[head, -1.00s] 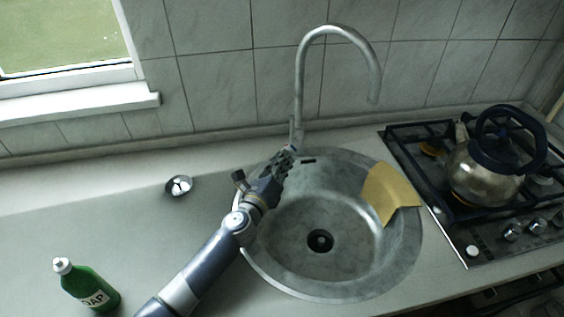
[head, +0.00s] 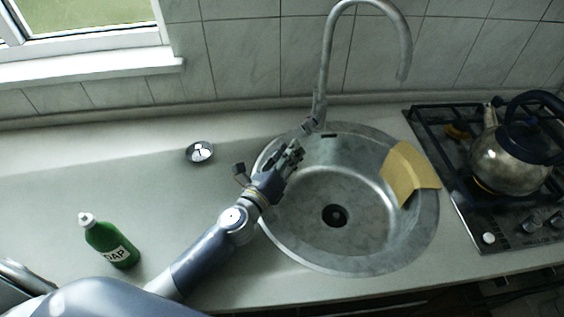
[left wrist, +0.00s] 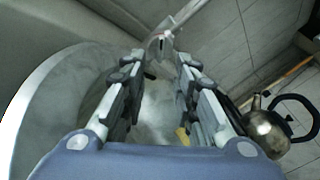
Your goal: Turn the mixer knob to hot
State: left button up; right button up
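The grey metal mixer tap (head: 326,60) stands at the back rim of the sink, with its tall spout curving to the right. Its small knob (head: 308,127) sticks out low on the body toward my left gripper. In the left wrist view the mixer body (left wrist: 180,20) and knob (left wrist: 160,44) lie just beyond the fingertips. My left gripper (head: 296,153) is over the sink's left back edge, a short way in front of the knob. In the left wrist view its fingers (left wrist: 160,62) are apart with nothing between them. My right gripper is not in view.
The round metal sink (head: 345,262) has a yellow cloth (head: 408,173) over its right rim. A kettle (head: 508,155) sits on the gas stove (head: 470,205) at right. A green soap bottle (head: 110,243) and a small metal dish (head: 200,152) stand on the left counter, otherwise mostly clear.

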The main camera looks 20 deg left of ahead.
pick_arm(q)
jog(key=shift+v, duration=1.9)
